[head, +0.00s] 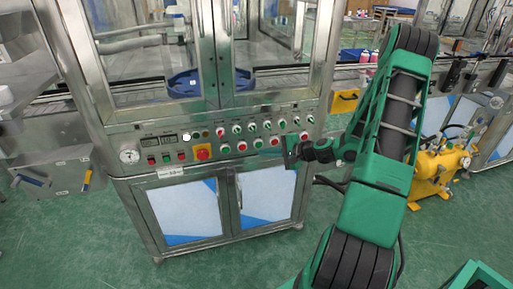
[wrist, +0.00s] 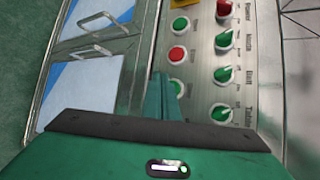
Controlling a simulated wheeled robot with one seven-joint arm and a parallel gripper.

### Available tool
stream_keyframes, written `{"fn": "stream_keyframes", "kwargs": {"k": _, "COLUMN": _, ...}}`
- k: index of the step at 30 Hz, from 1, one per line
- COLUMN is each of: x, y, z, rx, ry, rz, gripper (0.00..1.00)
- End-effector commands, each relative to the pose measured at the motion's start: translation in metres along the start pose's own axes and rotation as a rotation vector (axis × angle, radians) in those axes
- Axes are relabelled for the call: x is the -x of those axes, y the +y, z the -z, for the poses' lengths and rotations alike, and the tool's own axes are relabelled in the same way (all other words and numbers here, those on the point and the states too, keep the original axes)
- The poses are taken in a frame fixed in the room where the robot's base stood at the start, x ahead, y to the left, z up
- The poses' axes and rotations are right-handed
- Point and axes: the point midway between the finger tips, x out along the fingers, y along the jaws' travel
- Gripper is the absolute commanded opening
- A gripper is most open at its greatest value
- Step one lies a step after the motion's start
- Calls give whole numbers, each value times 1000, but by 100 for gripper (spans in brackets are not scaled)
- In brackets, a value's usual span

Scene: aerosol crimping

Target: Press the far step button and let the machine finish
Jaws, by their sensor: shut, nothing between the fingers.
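The machine's control panel (head: 215,140) carries a row of knobs above a row of green and red push buttons. I cannot read which button is the far step one. In the head view a red button (head: 304,136) sits at the panel's right end. My gripper (head: 272,152) is shut and empty, just in front of the right part of the lower row. In the wrist view its closed fingers (wrist: 165,97) lie over the panel's button column, past a green button (wrist: 180,25) and a red button (wrist: 178,54). They partly hide a button beside them; contact cannot be told.
A red emergency stop on a yellow plate (head: 202,152) and a round gauge (head: 129,155) are on the panel's left. Cabinet doors with handles (wrist: 95,48) are below it. Glass doors stand above. A yellow machine (head: 435,175) stands right of my arm.

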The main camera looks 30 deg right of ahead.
Motion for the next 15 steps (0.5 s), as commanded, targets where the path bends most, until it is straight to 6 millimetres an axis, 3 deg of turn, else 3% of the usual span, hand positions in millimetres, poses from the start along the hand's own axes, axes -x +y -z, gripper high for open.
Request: {"fn": "stream_keyframes", "kwargs": {"k": 15, "x": -11, "y": -8, "z": 8, "rx": -1, "ry": 0, "rz": 0, "gripper": 0}}
